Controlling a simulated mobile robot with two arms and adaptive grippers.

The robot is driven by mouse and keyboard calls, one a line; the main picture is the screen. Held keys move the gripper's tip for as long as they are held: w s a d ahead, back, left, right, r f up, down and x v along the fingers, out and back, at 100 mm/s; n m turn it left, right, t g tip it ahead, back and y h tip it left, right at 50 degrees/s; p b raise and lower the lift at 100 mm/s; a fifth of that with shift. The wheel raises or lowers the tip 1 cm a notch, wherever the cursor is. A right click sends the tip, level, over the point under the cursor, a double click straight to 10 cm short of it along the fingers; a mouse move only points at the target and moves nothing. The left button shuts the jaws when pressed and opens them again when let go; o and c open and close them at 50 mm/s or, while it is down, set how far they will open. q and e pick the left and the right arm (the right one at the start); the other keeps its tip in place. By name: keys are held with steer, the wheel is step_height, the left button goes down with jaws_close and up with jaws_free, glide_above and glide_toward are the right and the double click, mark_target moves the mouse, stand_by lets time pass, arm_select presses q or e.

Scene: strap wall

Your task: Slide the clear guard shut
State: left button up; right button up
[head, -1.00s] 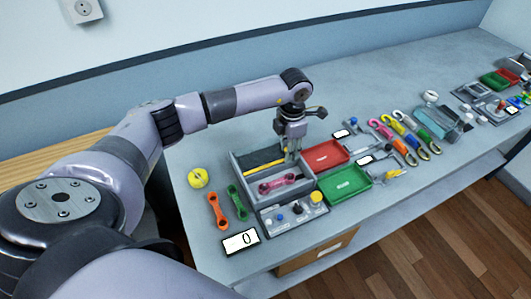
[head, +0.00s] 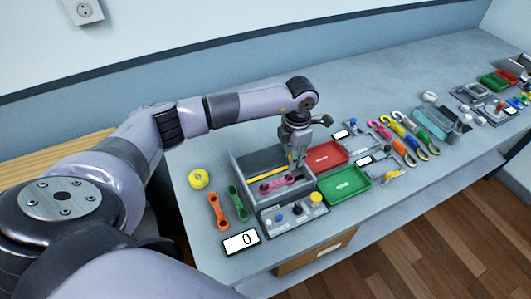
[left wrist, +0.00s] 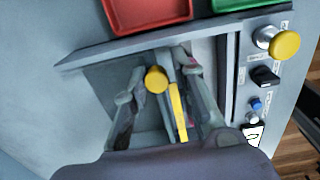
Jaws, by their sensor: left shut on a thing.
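A grey-walled box (head: 240,170) stands near the front of the bench and has an opening on top. The clear guard is hard to make out; its yellow edge strip (head: 268,173) crosses the box opening, and a pink link-shaped piece (head: 278,183) lies in the box in front of it. My left gripper (head: 293,166) points down at the strip's right end. In the left wrist view, the left fingers (left wrist: 160,88) are closed around a yellow knob (left wrist: 156,79) beside the yellow strip (left wrist: 178,112). My right gripper is not in view.
A control panel (head: 284,219) with knobs fronts the box. A red tray (head: 324,157) and a green tray (head: 345,186) sit at its right. Orange (head: 217,211) and green (head: 238,202) links and a yellow roll (head: 198,179) lie at its left.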

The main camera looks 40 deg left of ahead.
arm_select(q)
steer(key=shift+s+d+f+p, duration=0.2)
steer(key=shift+s+d, duration=0.4)
steer(key=shift+d, duration=0.15)
steer(key=shift+s+d+f+p, duration=0.15)
steer(key=shift+s+d+f, duration=0.05)
steer(key=shift+s+d, duration=0.85)
steer(key=shift+d, duration=0.4)
steer(key=shift+s+d, duration=0.4)
steer(key=shift+d, duration=0.4)
steer(key=o, duration=0.6)
steer(key=shift+p, duration=0.3)
steer(key=r+p, duration=0.1)
steer(key=r, duration=0.1)
steer(key=r+p, duration=0.1)
steer(key=r, duration=0.1)
steer(key=r+p, duration=0.1)
steer(key=r, duration=0.1)
steer(key=shift+w+r+p, duration=0.2)
steer(key=shift+w+p, duration=0.05)
steer(key=shift+p, duration=0.05)
steer(key=shift+c, duration=0.4)
